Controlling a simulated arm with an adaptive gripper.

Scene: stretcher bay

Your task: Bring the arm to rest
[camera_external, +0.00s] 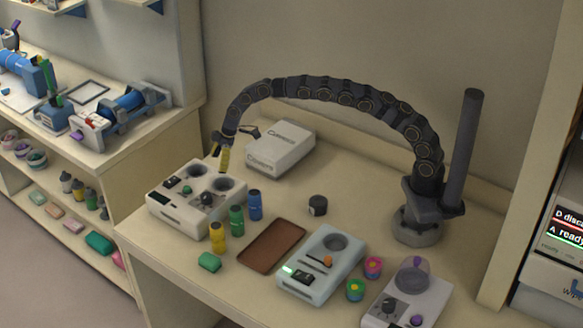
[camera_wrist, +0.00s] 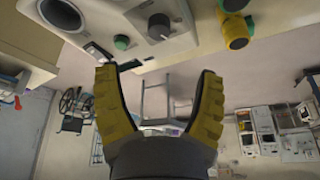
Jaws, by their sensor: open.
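My arm rises from its base at the right of the bench and arches left across the back.
A white box (camera_external: 281,152) stands right of the gripper. Yellow (camera_external: 218,238), green (camera_external: 236,219) and blue (camera_external: 254,205) bottles stand before the device. A brown tray (camera_external: 271,246), black jar (camera_external: 318,205) and pale blue device (camera_external: 315,270) lie rightward. The bench's back middle is clear.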

